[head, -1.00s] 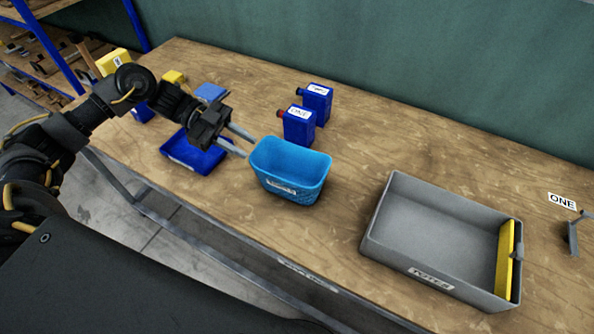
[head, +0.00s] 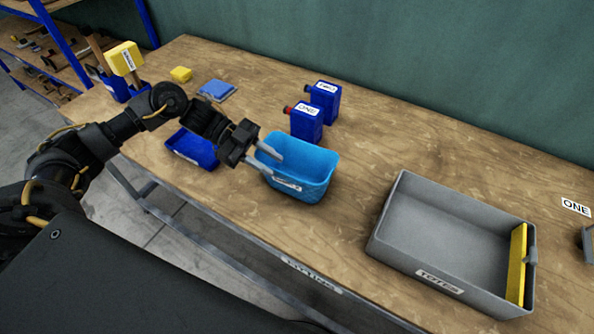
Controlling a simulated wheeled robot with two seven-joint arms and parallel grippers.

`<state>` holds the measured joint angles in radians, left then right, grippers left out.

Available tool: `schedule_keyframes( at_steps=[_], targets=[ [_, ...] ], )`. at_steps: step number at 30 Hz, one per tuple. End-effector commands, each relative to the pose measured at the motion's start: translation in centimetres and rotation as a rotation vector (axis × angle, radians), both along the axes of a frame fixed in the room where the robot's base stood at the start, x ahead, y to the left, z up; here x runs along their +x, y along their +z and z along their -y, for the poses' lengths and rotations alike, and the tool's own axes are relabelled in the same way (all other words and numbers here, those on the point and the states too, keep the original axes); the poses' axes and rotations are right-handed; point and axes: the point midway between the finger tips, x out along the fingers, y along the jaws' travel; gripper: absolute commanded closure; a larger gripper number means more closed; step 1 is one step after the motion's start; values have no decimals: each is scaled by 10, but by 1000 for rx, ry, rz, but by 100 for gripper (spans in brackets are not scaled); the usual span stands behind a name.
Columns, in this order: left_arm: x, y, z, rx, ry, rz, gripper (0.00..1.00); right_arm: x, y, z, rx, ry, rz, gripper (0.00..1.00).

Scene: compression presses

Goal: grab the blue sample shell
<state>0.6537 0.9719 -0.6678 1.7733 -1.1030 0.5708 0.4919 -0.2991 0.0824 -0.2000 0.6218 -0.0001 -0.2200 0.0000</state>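No label that I can read names the sample shell, so I cannot tell for sure which blue thing it is. A light blue basket (head: 312,182) with a white label stands upright on the wooden table. My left gripper (head: 277,165) is open at the basket's left end. One finger overlaps the basket's opening and the other overlaps its near left wall; I cannot tell whether they touch it. Nothing shows held between the fingers. A dark blue tray (head: 192,148) lies left of the gripper, partly hidden by my arm. My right gripper is not in view.
Two dark blue containers, a nearer one (head: 306,124) labelled ONE and a farther one (head: 325,100), stand behind the basket. A grey bin (head: 400,235) with a yellow piece (head: 516,262) is at right.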

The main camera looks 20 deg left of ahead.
Motion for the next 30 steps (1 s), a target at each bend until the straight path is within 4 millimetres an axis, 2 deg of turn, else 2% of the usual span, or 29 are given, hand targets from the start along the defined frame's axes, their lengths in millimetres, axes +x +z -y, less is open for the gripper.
schedule_keyframes(
  at_steps=[4,9,15,23,30],
  targets=[
    [0,-1,4,-1,-1,-1,70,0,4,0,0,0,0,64],
    [1,-8,27,-2,-3,-2,70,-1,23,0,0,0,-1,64],
    [1,-20,46,-1,0,0,70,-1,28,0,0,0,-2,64],
    [1,-23,47,1,0,1,70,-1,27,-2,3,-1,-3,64],
    [1,-22,47,1,0,1,100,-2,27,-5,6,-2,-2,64]
  ],
)
